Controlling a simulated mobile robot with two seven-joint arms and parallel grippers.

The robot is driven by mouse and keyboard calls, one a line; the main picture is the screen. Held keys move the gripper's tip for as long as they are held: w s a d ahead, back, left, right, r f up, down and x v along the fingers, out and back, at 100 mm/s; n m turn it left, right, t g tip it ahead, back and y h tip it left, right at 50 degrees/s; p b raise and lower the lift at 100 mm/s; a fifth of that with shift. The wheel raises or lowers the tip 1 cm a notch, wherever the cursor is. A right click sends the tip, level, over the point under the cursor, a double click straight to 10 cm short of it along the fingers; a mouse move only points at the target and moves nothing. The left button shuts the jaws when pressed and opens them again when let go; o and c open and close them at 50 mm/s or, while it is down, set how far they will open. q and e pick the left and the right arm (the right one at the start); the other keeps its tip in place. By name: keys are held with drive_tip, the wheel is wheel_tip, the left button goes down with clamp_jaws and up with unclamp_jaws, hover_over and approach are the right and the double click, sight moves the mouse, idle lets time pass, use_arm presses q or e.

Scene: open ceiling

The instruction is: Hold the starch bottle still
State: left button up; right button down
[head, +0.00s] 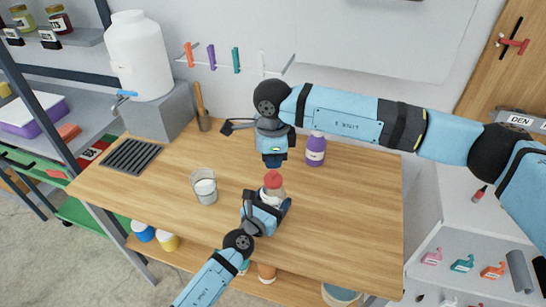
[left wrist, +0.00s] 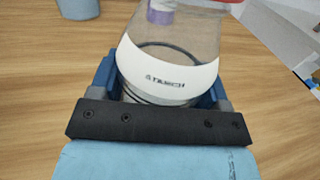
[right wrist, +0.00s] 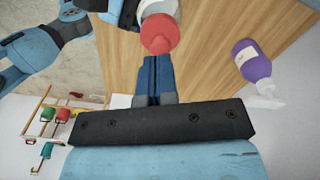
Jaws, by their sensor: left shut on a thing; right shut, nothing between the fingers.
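The starch bottle (left wrist: 170,68) has a white lower band with partly readable lettering and a clear upper part. Its red cap (head: 273,179) shows in the head view, and also in the right wrist view (right wrist: 160,34). The bottle stands upright on the wooden table (head: 330,230). My left gripper (head: 262,212) is shut around the bottle's lower body; its blue fingers sit on both sides in the left wrist view (left wrist: 165,85). My right gripper (head: 272,160) is shut and empty above and behind the cap, its fingers together in the right wrist view (right wrist: 154,62).
A purple bottle (head: 316,150) stands right of my right gripper. A glass with white contents (head: 205,188) stands left of the starch bottle. The table's right side is clear.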

drive_tip(key=shift+f, duration=1.05)
drive_tip(key=shift+f, duration=0.15)
drive_tip(key=shift+r, duration=3.1)
drive_tip(key=shift+f, duration=0.35)
drive_tip(key=shift+f, duration=2.75)
drive_tip(key=shift+r, duration=0.1)
